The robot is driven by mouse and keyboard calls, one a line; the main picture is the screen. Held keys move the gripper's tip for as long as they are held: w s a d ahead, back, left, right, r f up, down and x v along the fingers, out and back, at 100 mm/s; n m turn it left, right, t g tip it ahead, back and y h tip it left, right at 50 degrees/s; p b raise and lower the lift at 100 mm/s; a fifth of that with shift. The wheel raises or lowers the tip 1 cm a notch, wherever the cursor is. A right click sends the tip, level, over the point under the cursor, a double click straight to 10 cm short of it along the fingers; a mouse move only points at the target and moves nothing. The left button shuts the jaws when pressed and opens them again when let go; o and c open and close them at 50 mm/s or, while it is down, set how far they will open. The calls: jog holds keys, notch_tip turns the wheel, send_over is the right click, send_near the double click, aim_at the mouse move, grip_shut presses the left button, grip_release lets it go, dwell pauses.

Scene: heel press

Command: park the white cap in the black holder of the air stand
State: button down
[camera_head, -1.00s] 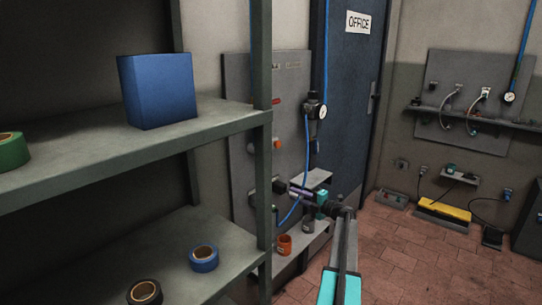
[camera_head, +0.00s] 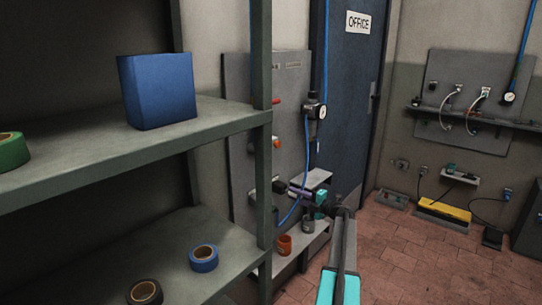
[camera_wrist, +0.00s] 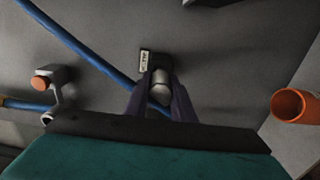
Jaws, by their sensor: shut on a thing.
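My gripper (camera_wrist: 160,92) is shut on the white cap (camera_wrist: 160,88), a small pale cylinder between its two fingers in the wrist view. The dark holder (camera_wrist: 160,61) with a small label plate sits just beyond the cap, and the cap's far end overlaps it in the picture. I cannot tell whether the cap is seated or only in front of it. In the head view, my gripper (camera_head: 299,191) reaches left in front of the grey panel of the air stand (camera_head: 290,120), its tips by a black block (camera_head: 279,186). The cap cannot be made out there.
A blue hose (camera_wrist: 80,45) runs diagonally behind the fingers. An orange-tipped bracket (camera_wrist: 42,83) is at left and an orange cup (camera_wrist: 291,105) at right. The shelf post (camera_head: 263,180) stands close left of my gripper, with a blue box (camera_head: 158,90) on the shelf.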

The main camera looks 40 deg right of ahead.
jog(key=shift+w+a, duration=0.1)
jog(key=shift+w, duration=1.05)
dwell(0.6)
jog(key=c, duration=1.4)
grip_release()
jog(key=shift+c, duration=0.2)
jog(key=shift+s, duration=0.1)
jog(key=s+d+b, duration=0.1)
jog(key=s, duration=1.2)
jog(key=shift+s, duration=0.3)
jog(key=shift+d, duration=0.1)
